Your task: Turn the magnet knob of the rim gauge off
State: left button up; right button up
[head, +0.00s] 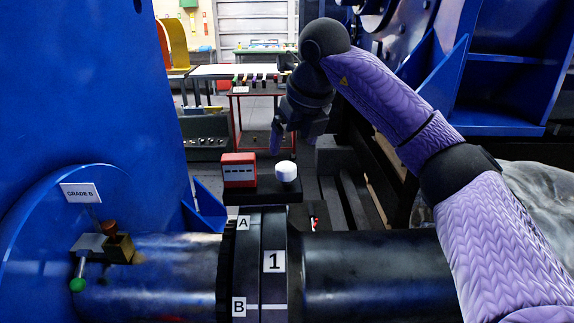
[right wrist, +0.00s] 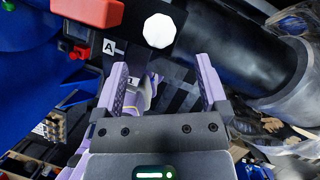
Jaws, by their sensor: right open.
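The rim gauge sits on a black block on top of the dark flange. It has a red box (head: 238,170) with a small display strip and, to its right, a white magnet knob (head: 287,171). In the right wrist view the faceted knob (right wrist: 160,30) lies ahead of the fingertips, and the red box (right wrist: 90,10) is at upper left. My right gripper (head: 290,145) hangs behind and above the knob, apart from it. Its two fingers (right wrist: 162,65) are spread with the knob beyond them, not between them. My left gripper is not visible.
The flange (head: 274,225) carries labels A, B and 1, and joins a thick dark shaft (head: 370,275). A blue housing (head: 100,90) fills the left. A small fixture with a green-tipped lever (head: 78,284) stands on it near a GRADE B sign (head: 81,193). A red cart (head: 256,90) stands behind.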

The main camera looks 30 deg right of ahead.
aim_at(287, 165)
jog(key=x, duration=0.7)
jog(key=shift+f, duration=0.1)
grip_shut()
jog(key=n+p, duration=0.1)
jog(key=n+y+p, duration=0.1)
jog(key=p, duration=0.1)
jog(key=shift+r+n, duration=0.3)
jog(key=shift+f+n, duration=0.1)
jog(key=shift+n, duration=0.3)
jog(key=shift+f, duration=0.2)
grip_release()
